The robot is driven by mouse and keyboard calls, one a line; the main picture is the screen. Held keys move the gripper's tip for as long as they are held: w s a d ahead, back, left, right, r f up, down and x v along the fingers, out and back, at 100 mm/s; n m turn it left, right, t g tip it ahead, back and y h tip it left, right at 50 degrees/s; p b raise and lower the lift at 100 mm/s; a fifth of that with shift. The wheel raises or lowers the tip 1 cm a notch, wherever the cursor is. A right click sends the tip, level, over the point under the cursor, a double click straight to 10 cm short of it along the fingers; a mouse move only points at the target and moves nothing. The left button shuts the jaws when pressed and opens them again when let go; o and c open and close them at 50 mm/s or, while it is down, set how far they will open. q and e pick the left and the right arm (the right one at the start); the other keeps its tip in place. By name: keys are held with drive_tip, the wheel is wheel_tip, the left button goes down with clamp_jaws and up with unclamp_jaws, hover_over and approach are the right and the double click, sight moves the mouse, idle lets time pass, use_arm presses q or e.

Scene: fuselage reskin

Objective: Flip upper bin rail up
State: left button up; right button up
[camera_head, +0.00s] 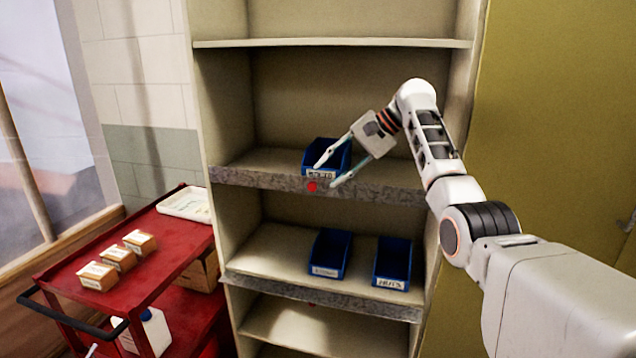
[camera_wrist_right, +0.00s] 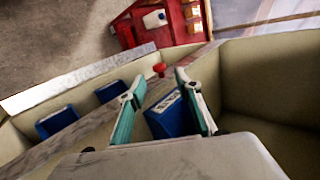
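The upper bin rail (camera_head: 385,188) is a grey, mottled strip along the front edge of the upper bin shelf, with a red tab (camera_head: 312,187) near its middle. It looks folded down over the shelf edge. My right gripper (camera_head: 325,175) is open, its two fingers apart in front of the blue bin (camera_head: 341,154) on that shelf. The right wrist view shows the open fingers (camera_wrist_right: 163,98) on both sides of that blue bin (camera_wrist_right: 172,117), with the red tab (camera_wrist_right: 159,69) beyond. Whether a finger touches bin or rail, I cannot tell. My left gripper is not in view.
The lower shelf has its own grey rail (camera_head: 300,293) and two blue bins, one left (camera_head: 329,254) and one right (camera_head: 391,262). A red cart (camera_head: 130,262) with small boxes and a white tray (camera_head: 186,203) stands left of the shelving. An empty shelf (camera_head: 330,43) lies above.

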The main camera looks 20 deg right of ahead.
drive_tip(key=shift+v, duration=2.4)
drive_tip(key=shift+s, duration=0.1)
